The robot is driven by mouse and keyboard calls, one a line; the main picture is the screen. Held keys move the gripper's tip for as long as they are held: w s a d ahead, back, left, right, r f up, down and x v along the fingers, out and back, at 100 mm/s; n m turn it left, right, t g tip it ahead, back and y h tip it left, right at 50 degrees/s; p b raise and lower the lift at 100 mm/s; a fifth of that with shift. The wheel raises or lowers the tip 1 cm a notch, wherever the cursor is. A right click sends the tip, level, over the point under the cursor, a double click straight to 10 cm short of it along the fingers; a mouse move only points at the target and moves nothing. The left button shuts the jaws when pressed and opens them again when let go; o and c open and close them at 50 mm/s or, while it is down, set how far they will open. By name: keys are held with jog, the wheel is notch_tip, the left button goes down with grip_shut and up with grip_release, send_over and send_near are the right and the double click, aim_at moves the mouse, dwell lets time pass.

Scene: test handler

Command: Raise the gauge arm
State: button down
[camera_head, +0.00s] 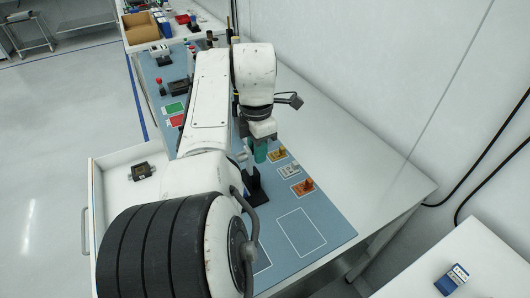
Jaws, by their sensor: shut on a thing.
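My gripper (260,139) points down over the blue mat, right of my white arm. Its jaws are shut on a part of the gauge, seemingly the gauge arm, but the contact is too small and partly covered to see clearly. The gauge stand has a black base (255,188) on the mat, just below the gripper in the picture, and a grey part (242,158) rises above it. A teal cylinder (260,154) shows right under the jaws; I cannot tell whether it touches them.
An open white drawer (117,212) at left holds a small dark device (141,171). The mat's near right is clear. A wall bounds the right.

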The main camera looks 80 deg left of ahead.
jog(key=shift+w+f, duration=0.1)
jog(key=shift+f, duration=0.05)
jog(key=c, duration=1.1)
grip_release()
jog(key=shift+o, duration=0.2)
notch_tip(320, 180, up, 11)
jog(key=p, duration=0.7)
jog(key=shift+w, duration=0.1)
jog(key=shift+f, duration=0.1)
